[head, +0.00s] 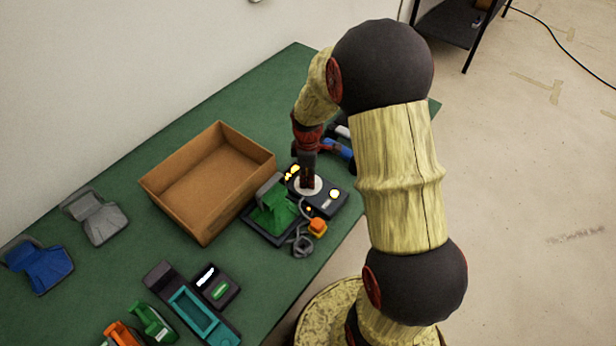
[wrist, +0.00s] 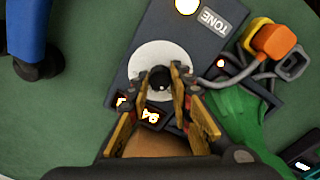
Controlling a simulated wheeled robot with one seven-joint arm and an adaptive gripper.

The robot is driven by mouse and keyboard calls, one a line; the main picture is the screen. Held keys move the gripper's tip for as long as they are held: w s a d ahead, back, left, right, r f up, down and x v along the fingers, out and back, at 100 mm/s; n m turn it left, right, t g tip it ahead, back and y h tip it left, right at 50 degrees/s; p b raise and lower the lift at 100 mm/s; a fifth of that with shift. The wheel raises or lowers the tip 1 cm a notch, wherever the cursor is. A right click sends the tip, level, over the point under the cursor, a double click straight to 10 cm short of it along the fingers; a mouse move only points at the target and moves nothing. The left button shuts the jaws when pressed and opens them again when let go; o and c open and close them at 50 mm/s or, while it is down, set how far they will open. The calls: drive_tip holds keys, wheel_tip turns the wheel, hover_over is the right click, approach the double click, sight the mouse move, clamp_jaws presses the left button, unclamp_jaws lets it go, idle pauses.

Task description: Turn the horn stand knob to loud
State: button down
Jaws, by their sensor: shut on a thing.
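A dark box (head: 333,202) with a round white dial (head: 317,192) lies on the green table. In the wrist view the dial (wrist: 138,62) surrounds a small dark knob (wrist: 158,81). My gripper (wrist: 162,76) points down over the dial, with a finger on each side of the knob, shut on it. In the head view my gripper (head: 307,181) hides the knob. The box (wrist: 182,38) bears the word TONE near one end, a lit round lamp and a lit number display (wrist: 149,115) partly behind a finger. I cannot read any loudness marks.
A green handset on a dark base (head: 272,212) and an orange piece with grey cable (head: 317,227) sit close by. A blue handset (head: 336,149) lies behind. An open brown box (head: 205,185) stands left. Other phones (head: 38,266) lie farther left.

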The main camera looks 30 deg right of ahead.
drive_tip(key=m+p, duration=0.2)
drive_tip(key=m, duration=0.2)
drive_tip(key=shift+m, duration=0.3)
drive_tip(key=m+p, duration=0.2)
drive_tip(key=m, duration=0.3)
drive_tip(key=m+p, duration=0.1)
drive_tip(key=m, duration=0.3)
drive_tip(key=shift+m+g+p, duration=0.3)
drive_tip(key=shift+m+p, duration=0.05)
drive_tip(key=shift+m, duration=0.05)
drive_tip(key=m, duration=0.4)
drive_tip(key=shift+w+m+p, duration=0.1)
drive_tip(key=shift+m+p, duration=0.3)
drive_tip(key=c, duration=1.7)
unclamp_jaws()
drive_tip(key=shift+o, duration=0.6)
drive_tip(key=shift+r, duration=0.1)
